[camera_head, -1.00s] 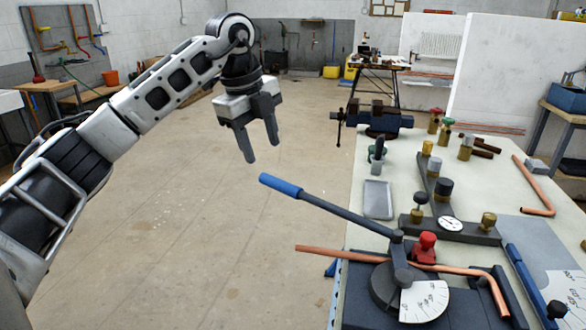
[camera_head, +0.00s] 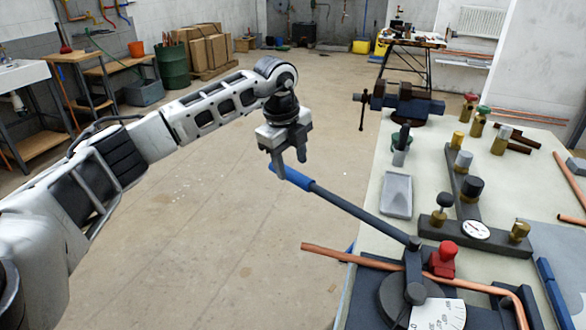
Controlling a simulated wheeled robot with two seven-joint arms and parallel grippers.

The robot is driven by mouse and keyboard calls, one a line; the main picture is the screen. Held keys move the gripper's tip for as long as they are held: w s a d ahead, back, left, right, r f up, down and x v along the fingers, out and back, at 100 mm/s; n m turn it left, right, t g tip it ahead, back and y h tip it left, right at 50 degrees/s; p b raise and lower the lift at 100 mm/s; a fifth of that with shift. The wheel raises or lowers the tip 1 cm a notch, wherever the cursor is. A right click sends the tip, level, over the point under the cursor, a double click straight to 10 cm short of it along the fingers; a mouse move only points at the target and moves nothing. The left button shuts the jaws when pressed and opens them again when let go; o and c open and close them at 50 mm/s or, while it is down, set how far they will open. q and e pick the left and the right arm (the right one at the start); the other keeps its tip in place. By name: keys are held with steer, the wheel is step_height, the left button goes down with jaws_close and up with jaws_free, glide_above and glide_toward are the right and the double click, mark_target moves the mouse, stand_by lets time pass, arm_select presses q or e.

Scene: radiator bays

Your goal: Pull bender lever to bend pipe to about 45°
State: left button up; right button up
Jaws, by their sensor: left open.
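The bender lever (camera_head: 348,211) is a dark bar with a blue handle (camera_head: 293,178). It slants from its pivot over the bender (camera_head: 397,291) up and left, past the bench edge. A copper pipe (camera_head: 335,254) runs through the bender by the red knob (camera_head: 442,261); its left part is straight, and its right end turns down at a bend. A white angle dial (camera_head: 438,315) is cut off by the lower edge. My left gripper (camera_head: 291,168) is open, pointing down, with its fingers at the blue handle's end. Whether they touch it I cannot tell. My right gripper is out of view.
The pale bench (camera_head: 375,222) carries a grey tray (camera_head: 397,196), a vise (camera_head: 402,102), a dark fixture with a gauge (camera_head: 475,230) and several brass fittings. The floor (camera_head: 220,250) left of the bench is clear.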

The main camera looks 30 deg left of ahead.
mark_target(293, 172)
arm_select(q)
steer(key=shift+w+d+f, duration=0.1)
steer(key=shift+w+f, duration=0.1)
steer(key=shift+f, duration=0.6)
steer(key=shift+w+f, duration=0.15)
steer(key=shift+f, duration=0.6)
jaws_close()
